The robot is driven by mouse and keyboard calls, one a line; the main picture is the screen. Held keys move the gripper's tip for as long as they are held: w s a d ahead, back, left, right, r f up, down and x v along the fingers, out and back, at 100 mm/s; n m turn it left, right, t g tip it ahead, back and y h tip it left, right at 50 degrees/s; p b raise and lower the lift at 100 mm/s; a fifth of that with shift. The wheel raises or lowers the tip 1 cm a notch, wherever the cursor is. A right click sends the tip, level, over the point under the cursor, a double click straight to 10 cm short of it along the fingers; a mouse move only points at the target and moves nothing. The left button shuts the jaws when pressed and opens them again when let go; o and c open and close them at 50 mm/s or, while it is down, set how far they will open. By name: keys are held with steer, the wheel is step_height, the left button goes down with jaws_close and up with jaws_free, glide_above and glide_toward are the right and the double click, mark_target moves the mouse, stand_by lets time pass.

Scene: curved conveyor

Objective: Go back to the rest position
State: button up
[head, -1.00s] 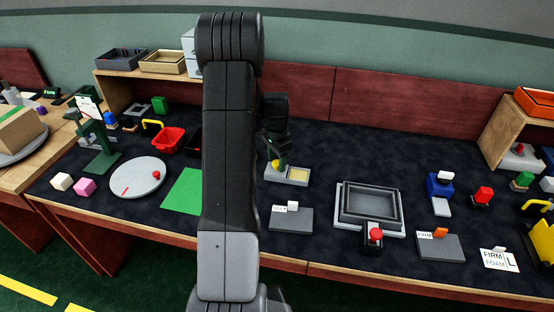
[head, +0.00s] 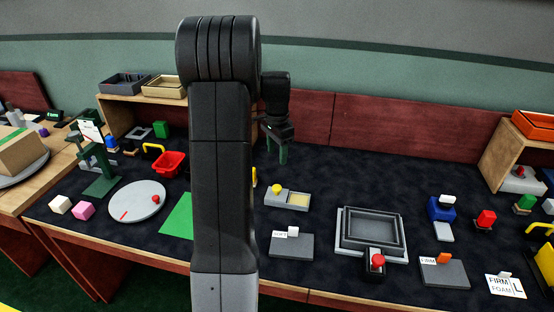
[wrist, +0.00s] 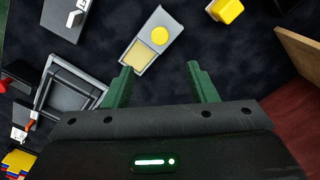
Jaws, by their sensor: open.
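My gripper (head: 277,152) hangs in the air above the back part of the dark table mat (head: 330,180), with its green fingers pointing down. It is open and empty. In the wrist view the two green fingers (wrist: 162,86) stand apart with only bare mat between them. A grey tray with a yellow knob (head: 288,198) lies on the mat below and in front of my gripper. The same tray shows just beyond the fingers in the wrist view (wrist: 139,54), and nothing touches it.
A grey nested tray with a red button (head: 372,232) and dark blocks (head: 291,246) stand on the mat. A red bin (head: 170,163), a round grey plate (head: 138,201) and a green sheet (head: 178,217) lie left. A wooden shelf (head: 520,138) stands right. The back centre is clear.

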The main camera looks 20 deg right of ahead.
mark_target(280, 188)
stand_by(0.3)
step_height(280, 188, down, 14)
steer(key=shift+r, duration=0.1)
steer(key=shift+s+d, duration=0.35)
steer(key=shift+d, duration=0.15)
steer(key=shift+a, duration=0.1)
stand_by(0.3)
